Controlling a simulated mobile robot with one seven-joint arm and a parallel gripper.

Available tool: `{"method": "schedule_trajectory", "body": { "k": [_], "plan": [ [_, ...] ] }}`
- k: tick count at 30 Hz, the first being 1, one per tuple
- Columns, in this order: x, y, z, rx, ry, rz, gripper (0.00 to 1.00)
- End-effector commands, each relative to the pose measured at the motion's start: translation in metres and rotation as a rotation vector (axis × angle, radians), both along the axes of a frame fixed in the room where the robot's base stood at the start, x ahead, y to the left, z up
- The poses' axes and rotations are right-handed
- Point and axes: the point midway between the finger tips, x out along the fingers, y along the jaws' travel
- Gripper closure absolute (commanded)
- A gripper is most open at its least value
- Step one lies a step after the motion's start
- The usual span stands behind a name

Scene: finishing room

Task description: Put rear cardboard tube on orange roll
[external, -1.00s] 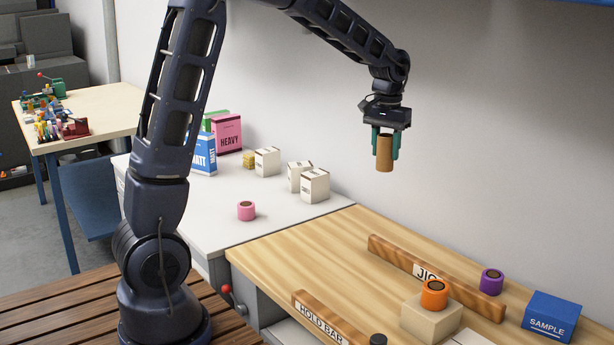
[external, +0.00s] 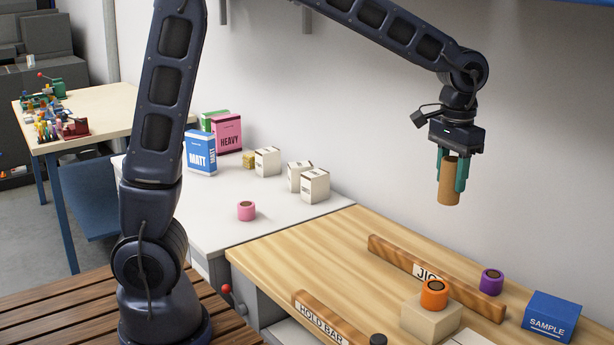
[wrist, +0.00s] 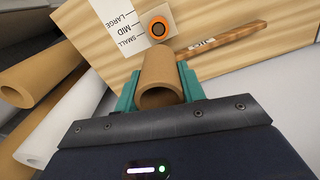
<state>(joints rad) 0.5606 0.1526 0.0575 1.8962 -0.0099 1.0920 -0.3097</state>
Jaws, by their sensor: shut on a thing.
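My gripper (external: 452,172) is shut on a brown cardboard tube (external: 448,184) and holds it upright in the air above the wooden bench. The tube also shows between the teal fingers in the wrist view (wrist: 160,78). The orange roll (external: 434,293) has a dark core and sits on a pale block (external: 428,322) on the bench, below the tube and apart from it. In the wrist view the orange roll (wrist: 158,28) is just beyond the far end of the tube.
A wooden bar marked JIG (external: 400,258) lies behind the block. A purple roll (external: 491,281) and a blue SAMPLE box (external: 551,317) are at the right. A HOLD BAR (external: 325,320) lies in front. A pink roll (external: 246,211) and boxes stand on the white surface.

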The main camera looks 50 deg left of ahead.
Motion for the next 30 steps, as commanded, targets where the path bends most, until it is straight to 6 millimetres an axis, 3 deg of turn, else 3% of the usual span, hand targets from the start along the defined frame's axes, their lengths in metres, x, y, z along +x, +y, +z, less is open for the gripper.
{"method": "schedule_trajectory", "body": {
  "k": [5,21,30],
  "plan": [
    [-0.003,-0.004,-0.019,0.002,0.003,-0.008,0.82],
    [-0.003,-0.003,-0.133,0.002,0.003,-0.007,0.82],
    [-0.002,-0.003,-0.158,0.000,0.000,-0.007,0.82]
  ]
}}
